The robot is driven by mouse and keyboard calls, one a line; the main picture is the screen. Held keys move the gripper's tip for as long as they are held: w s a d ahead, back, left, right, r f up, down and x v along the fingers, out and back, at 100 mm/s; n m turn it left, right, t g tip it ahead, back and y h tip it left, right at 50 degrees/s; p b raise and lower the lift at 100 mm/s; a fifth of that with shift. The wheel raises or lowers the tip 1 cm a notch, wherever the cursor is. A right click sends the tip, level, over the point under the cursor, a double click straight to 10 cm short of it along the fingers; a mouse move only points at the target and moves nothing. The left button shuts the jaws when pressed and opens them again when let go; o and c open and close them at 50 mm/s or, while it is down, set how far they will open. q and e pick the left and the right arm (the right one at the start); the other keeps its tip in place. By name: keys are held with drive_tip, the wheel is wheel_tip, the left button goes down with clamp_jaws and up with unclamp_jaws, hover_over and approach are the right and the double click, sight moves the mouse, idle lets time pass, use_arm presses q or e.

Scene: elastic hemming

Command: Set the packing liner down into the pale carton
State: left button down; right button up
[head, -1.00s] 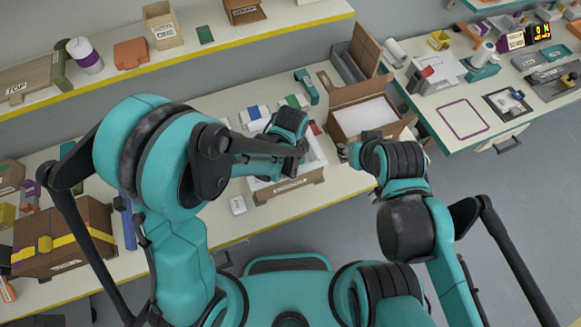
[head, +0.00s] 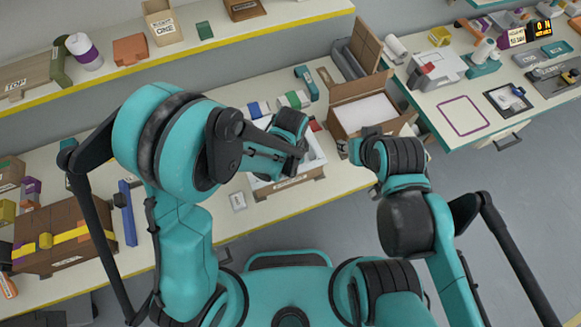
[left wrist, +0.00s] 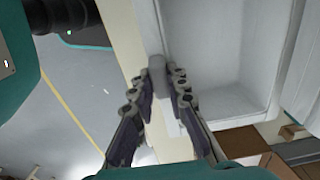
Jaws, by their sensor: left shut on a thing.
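The pale carton (head: 291,190) is a shallow tan box with a label on its front, on the bench in front of me. A white tray-like liner shows inside its outline in the head view (head: 316,160), partly hidden by my left arm. In the left wrist view the white liner (left wrist: 215,60) fills the upper right, open side showing. My left gripper (left wrist: 158,88) is shut on a pale edge at the liner's near side. I cannot tell whether the liner touches the carton floor. My right gripper (head: 352,150) is beside the brown carton, its fingers mostly hidden.
An open brown carton (head: 345,124) with white contents stands just right of the pale carton. A small white block (head: 238,201) lies to the left. A brown box with yellow tape (head: 65,245) is at far left.

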use_arm(q)
drive_tip(key=shift+f, duration=0.15)
drive_tip(key=c, duration=1.4)
unclamp_jaws()
wheel_tip(320, 180, up, 12)
drive_tip(key=shift+f, duration=0.1)
drive_tip(key=s+a+f+n+t+b, duration=0.1)
drive_tip(key=a+f+n+t+b, duration=0.1)
drive_tip(key=a+n+b, duration=0.2)
drive_tip(key=s+a+f+n+t+b, duration=0.2)
drive_tip(key=a+f+n+b, duration=0.1)
drive_tip(key=a+n+b, duration=0.2)
drive_tip(key=s+a+f+n+t+b, duration=0.1)
drive_tip(key=a+f+n+t+b, duration=0.2)
drive_tip(key=a, duration=0.8)
drive_tip(key=shift+s+a+n+b, duration=0.15)
drive_tip(key=shift+n+b, duration=0.45)
drive_tip(key=shift+b, duration=0.6)
drive_tip(key=shift+a+n+b, duration=0.15)
drive_tip(key=shift+n+b, duration=0.45)
drive_tip(key=shift+b, duration=0.6)
